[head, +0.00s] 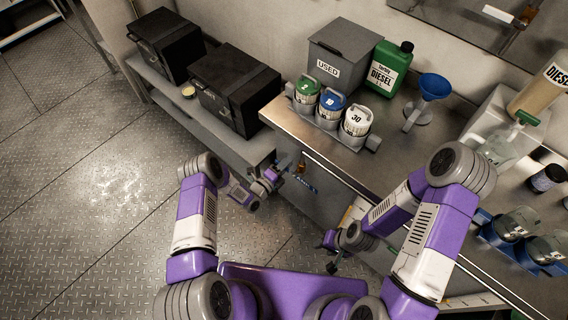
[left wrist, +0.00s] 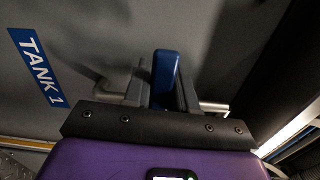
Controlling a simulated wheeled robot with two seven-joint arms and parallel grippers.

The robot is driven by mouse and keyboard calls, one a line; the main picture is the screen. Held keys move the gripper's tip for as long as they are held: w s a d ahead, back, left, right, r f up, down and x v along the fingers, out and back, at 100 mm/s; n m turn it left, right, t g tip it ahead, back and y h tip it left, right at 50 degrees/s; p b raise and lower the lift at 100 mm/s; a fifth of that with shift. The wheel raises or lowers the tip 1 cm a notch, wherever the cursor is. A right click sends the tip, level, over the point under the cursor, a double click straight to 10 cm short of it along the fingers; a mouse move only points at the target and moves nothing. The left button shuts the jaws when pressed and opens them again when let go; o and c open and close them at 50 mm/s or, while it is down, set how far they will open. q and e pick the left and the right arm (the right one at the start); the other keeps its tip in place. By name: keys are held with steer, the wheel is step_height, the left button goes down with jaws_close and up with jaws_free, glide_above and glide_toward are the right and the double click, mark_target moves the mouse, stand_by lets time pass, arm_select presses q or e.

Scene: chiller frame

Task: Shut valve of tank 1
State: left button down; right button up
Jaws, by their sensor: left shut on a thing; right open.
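The blue valve handle (left wrist: 165,72) stands between the two fingers of my left gripper (left wrist: 160,86) in the left wrist view. The fingers are closed on it. In the head view my left gripper (head: 281,167) is at the grey cabinet front, below the counter edge, and hides most of the valve. My right gripper (head: 331,264) is low in front of the cabinet, open, with nothing visible in it.
On the counter (head: 290,117) stand several labelled canisters (head: 356,120), a grey USED bin (head: 340,60), a green diesel can (head: 388,70) and a blue funnel (head: 434,87). Black cases (head: 236,85) sit on a lower bench at left. The metal floor (head: 110,190) at left is clear.

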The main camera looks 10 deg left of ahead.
arm_select(q)
steer(key=shift+w+a+r, duration=0.1)
steer(key=shift+w+r, duration=0.05)
steer(key=shift+r, duration=0.1)
steer(key=c, duration=1.3)
jaws_free()
steer(key=shift+c, duration=0.2)
steer(key=o, duration=0.3)
steer(key=shift+r, duration=0.1)
steer(key=shift+s, duration=0.2)
steer(key=p+v, duration=0.2)
steer(key=v, duration=0.5)
steer(key=shift+s+a, duration=0.1)
steer(key=shift+s, duration=0.05)
